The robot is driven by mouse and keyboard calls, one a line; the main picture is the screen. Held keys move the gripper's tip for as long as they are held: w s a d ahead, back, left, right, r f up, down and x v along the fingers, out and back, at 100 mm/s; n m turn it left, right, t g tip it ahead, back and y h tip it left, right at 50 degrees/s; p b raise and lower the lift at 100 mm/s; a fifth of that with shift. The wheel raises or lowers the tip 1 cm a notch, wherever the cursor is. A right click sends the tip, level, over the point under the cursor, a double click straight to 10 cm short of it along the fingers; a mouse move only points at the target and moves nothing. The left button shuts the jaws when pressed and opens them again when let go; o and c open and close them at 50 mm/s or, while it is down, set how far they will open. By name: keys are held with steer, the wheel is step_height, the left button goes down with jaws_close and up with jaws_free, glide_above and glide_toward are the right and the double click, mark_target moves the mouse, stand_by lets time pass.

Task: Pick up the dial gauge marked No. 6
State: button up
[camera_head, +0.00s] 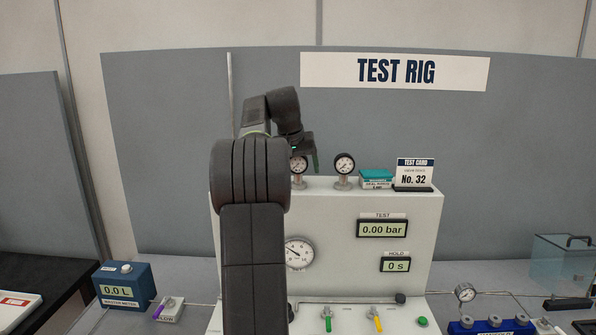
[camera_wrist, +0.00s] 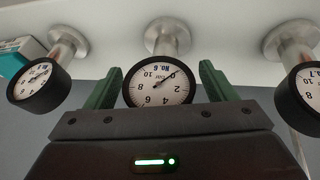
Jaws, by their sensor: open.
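The dial gauge marked No. 6 (camera_wrist: 160,90) is in the middle of the wrist view, upside down there, with a white face and black rim on a metal stem. In the head view what appears to be the same gauge (camera_head: 299,166) stands on top of the test rig, partly covered by my gripper (camera_head: 308,150). In the wrist view my gripper (camera_wrist: 160,72) is open, with one green finger on each side of the gauge. I cannot tell whether either finger touches it.
Similar gauges stand on both sides, one at the left (camera_wrist: 40,85) and one at the right (camera_wrist: 300,92) of the wrist view. A teal seal rings box (camera_head: 376,179) and a No. 32 test card (camera_head: 414,173) also sit on the rig top (camera_head: 325,188).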

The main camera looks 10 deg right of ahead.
steer(key=shift+c, duration=0.5)
steer(key=c, duration=1.1)
steer(key=shift+r, duration=0.1)
steer(key=shift+r, duration=4.9)
